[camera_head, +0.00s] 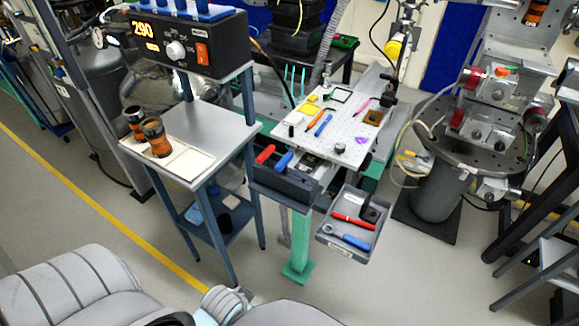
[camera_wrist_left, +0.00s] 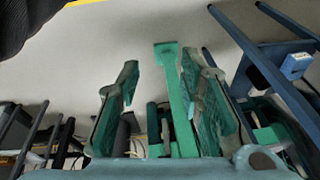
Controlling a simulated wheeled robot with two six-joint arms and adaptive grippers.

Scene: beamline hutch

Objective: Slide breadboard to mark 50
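The breadboard (camera_head: 346,128) is a pale perforated plate, right of centre in the head view. It lies on a bench and carries several pens, a yellow block, a black frame and other small items. I cannot read any scale or mark 50 beside it. My left gripper (camera_wrist_left: 160,63) shows in the left wrist view with its two greenish fingers spread and nothing between them. A green post (camera_wrist_left: 180,105) on the floor shows beyond the fingers. Neither gripper can be made out in the head view, and my right gripper is out of sight.
A grey side table (camera_head: 225,124) with two dark-orange cylinders and a controller above stands left of the breadboard. A tool bin (camera_head: 290,186) and a grey tray (camera_head: 345,241) with tools hang at the front. A round-based instrument (camera_head: 440,180) stands right.

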